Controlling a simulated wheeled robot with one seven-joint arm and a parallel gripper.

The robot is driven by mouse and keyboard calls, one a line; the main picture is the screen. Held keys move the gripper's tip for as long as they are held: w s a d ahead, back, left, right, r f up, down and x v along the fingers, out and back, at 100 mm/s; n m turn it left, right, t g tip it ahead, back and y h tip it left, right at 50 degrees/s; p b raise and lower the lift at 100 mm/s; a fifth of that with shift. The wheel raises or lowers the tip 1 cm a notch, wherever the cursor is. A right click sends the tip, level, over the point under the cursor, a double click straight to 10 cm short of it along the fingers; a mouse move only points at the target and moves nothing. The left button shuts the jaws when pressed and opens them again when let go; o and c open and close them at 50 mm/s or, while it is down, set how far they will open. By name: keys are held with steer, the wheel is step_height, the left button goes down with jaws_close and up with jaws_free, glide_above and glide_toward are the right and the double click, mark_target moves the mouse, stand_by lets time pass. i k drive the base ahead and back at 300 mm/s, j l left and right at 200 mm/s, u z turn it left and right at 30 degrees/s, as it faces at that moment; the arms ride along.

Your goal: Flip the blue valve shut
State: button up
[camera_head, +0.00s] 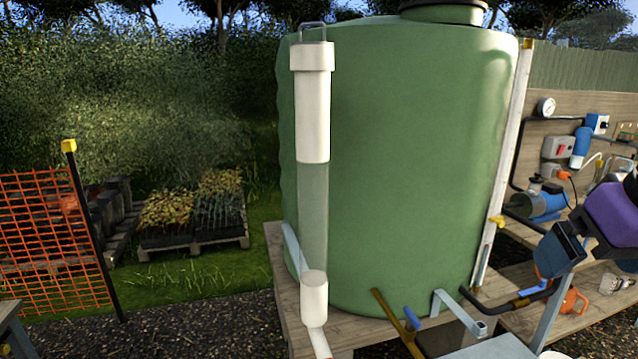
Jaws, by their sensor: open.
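A small blue lever handle (411,318), which looks like the blue valve, stands low in front of the green tank (410,170). It sits beside a brown, brass-coloured pipe or rod (391,310) that slants down to the right. The lever's exact setting is hard to read at this size. My gripper (560,250) is at the right, at the end of my dark and purple arm. It is open, apart from the blue lever, up and to its right. Its fingertips do not show clearly.
A white and clear upright tube (313,200) stands before the tank. A pale bracket (460,312) is just right of the lever. A bench at right holds a blue pump (540,202) and an orange item (574,300). Orange mesh (50,240) and pallets are left.

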mark_target(541, 286)
steer(key=i+l, duration=0.15)
steer(key=l, duration=0.25)
steer(key=i+l, duration=0.1)
steer(key=l, duration=0.35)
steer(key=i+l, duration=0.15)
steer(key=l, duration=0.25)
steer(key=i+l, duration=0.1)
steer(key=l, duration=0.35)
steer(key=i+l, duration=0.15)
steer(key=l, duration=0.25)
steer(key=i+l, duration=0.15)
steer(key=l, duration=0.25)
steer(key=i+l, duration=0.1)
steer(key=l, duration=0.35)
steer(key=z, duration=0.05)
